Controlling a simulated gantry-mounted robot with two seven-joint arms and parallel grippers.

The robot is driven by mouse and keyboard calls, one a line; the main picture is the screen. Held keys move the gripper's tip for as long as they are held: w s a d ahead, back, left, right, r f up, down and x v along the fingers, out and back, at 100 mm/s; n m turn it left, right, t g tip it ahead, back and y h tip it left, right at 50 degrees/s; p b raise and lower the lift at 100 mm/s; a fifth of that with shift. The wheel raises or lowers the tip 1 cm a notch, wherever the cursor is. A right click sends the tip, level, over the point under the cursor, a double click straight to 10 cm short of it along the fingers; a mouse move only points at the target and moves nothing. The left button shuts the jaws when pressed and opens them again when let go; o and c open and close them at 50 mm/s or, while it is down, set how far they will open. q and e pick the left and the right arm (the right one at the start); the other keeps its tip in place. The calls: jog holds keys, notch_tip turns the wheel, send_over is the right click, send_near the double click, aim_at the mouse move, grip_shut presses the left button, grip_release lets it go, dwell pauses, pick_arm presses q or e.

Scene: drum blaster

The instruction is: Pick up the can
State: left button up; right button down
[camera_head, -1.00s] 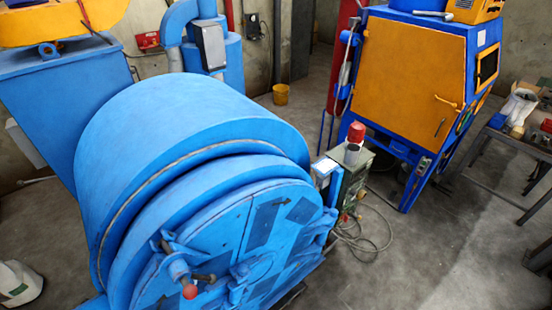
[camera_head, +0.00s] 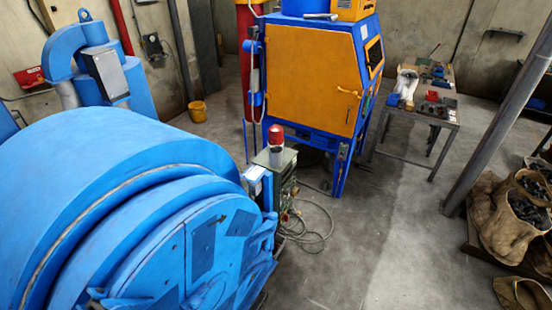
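A small grey cylinder (camera_head: 276,157), which may be the can, stands upright on top of the green-grey control box (camera_head: 273,172). A red cap-like piece (camera_head: 276,135) shows directly above or behind it. I cannot tell whether the two are one object. No other thing can be clearly made out as a can. Neither of my grippers is in view.
A large blue drum machine (camera_head: 110,190) fills the left. A blue-and-orange cabinet (camera_head: 310,75) stands behind the control box. A workbench (camera_head: 440,118), a slanted grey post (camera_head: 500,110) and sacks (camera_head: 515,220) are at the right. Cables (camera_head: 310,230) lie on otherwise clear floor.

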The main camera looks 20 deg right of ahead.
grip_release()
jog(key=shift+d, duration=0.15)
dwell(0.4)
